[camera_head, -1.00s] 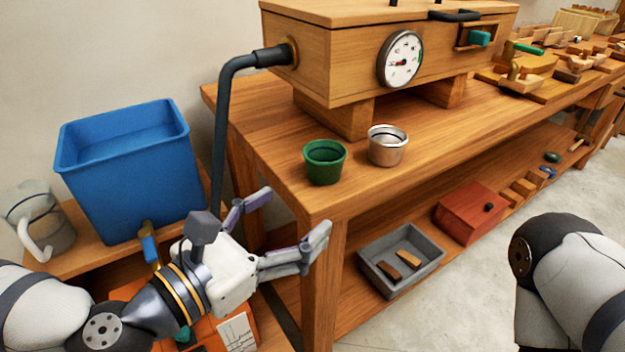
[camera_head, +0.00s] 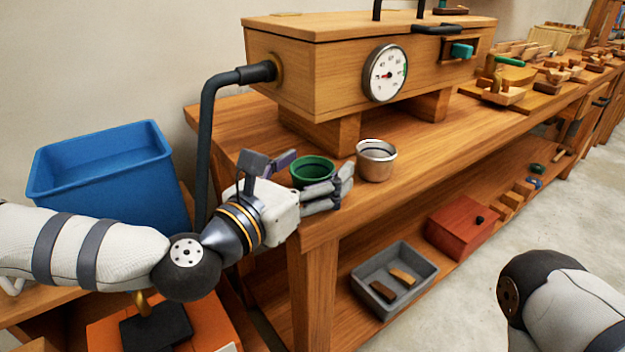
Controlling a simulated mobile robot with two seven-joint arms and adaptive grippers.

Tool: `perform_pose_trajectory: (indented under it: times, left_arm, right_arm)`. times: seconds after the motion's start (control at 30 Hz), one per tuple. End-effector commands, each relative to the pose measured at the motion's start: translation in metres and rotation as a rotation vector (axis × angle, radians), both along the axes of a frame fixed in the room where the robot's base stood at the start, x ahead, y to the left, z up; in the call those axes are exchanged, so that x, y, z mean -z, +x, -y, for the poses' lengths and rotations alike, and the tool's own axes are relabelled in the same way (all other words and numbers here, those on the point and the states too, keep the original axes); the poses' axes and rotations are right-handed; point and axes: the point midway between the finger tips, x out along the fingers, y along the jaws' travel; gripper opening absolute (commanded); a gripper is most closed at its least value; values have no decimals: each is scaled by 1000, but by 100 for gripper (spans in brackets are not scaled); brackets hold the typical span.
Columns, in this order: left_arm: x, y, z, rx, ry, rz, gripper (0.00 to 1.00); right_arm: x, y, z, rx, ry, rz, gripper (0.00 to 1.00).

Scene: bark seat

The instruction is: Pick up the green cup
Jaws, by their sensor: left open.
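The green cup (camera_head: 312,167) stands upright near the left end of the wooden workbench (camera_head: 420,165). My left gripper (camera_head: 322,173) is open at the cup, with one finger in front of it and the other at its far left side. The front finger hides the cup's lower part. I cannot tell whether either finger touches it. My right gripper is out of view; only part of my right arm shows at the lower right.
A metal cup (camera_head: 376,161) stands close right of the green cup. A wooden box with a dial (camera_head: 385,73) rises behind. A dark pipe (camera_head: 207,140) runs down at the bench's left end. A blue bin (camera_head: 105,180) stands left. A grey tray (camera_head: 394,284) and red box (camera_head: 461,228) sit below.

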Motion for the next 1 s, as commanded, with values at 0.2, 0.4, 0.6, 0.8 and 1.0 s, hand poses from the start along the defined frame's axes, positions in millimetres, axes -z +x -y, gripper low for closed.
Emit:
perform_pose_trajectory:
  times: [0.2, 0.4, 0.6, 0.8, 1.0]
  left_arm:
    - [1, 0, 0, 0, 1, -1, 53]
    - [1, -1, 0, 0, 1, -1, 24]
    - [0, -1, 0, 0, 1, 1, 24]
    - [-23, -1, 0, 1, -1, 4, 24]
    - [-80, -27, 28, 9, 1, 11, 24]
  right_arm:
    - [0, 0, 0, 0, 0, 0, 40]
    - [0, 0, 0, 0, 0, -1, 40]
    - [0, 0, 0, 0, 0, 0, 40]
    - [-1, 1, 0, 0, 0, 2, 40]
    - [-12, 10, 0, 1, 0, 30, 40]
